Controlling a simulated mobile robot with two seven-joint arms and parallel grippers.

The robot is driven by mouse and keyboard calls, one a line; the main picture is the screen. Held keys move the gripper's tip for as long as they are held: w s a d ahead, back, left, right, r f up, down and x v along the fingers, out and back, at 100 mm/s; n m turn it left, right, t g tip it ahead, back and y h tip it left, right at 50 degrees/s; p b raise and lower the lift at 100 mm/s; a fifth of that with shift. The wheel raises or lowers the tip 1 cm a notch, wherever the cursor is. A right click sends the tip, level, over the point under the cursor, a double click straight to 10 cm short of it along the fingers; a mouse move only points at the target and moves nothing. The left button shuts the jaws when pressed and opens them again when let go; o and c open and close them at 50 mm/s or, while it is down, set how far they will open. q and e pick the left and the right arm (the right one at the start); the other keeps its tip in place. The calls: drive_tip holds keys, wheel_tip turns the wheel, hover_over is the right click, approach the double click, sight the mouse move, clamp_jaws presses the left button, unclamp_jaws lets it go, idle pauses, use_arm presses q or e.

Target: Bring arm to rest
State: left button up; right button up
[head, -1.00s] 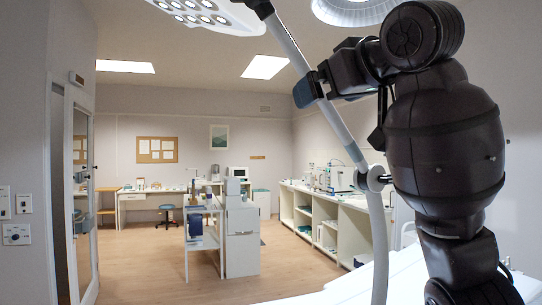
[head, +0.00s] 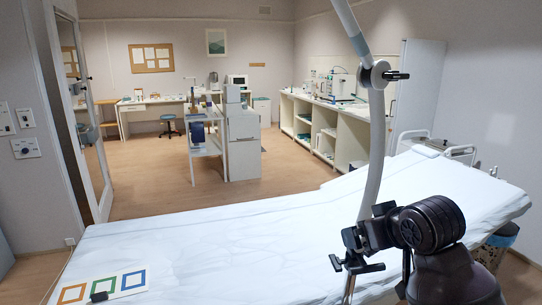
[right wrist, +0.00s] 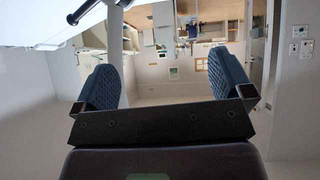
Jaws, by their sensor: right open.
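My right arm comes in from the lower right of the head view. Its dark gripper (head: 352,250) is open and empty, low over the couch and close to the pale lamp pole, apart or touching I cannot tell. In the right wrist view the two blue padded fingers (right wrist: 165,84) stand wide apart with nothing between them. The couch (head: 225,240) is covered with a white sheet and its far right end is raised. My left gripper is not in view.
The curved lamp pole (head: 376,150) rises beside my right gripper. A trolley (head: 205,155) and side counter (head: 350,125) stand beyond.

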drive_tip(key=s+d+f+m+g+h, duration=0.1)
drive_tip(key=s+d+f+g, duration=0.1)
drive_tip(key=s+f, duration=0.55)
drive_tip(key=s+d+f+m+g+h, duration=0.1)
drive_tip(key=s+d+f, duration=0.2)
drive_tip(key=s+f, duration=0.45)
drive_tip(key=s+d+f+m+g+h, duration=0.1)
drive_tip(key=s+f+g, duration=0.1)
drive_tip(key=s+f, duration=0.45)
drive_tip(key=s+d+f+g, duration=0.1)
drive_tip(key=s+d+f, duration=0.15)
drive_tip(key=s, duration=0.65)
drive_tip(key=w+a+f+t, duration=0.1)
drive_tip(key=w+f+t, duration=0.5)
drive_tip(key=f, duration=0.5)
drive_tip(key=shift+w+n+t+y, duration=0.3)
drive_tip(key=shift+w+t, duration=0.05)
drive_tip(key=shift+t, duration=0.65)
drive_tip(key=shift+f, duration=0.1)
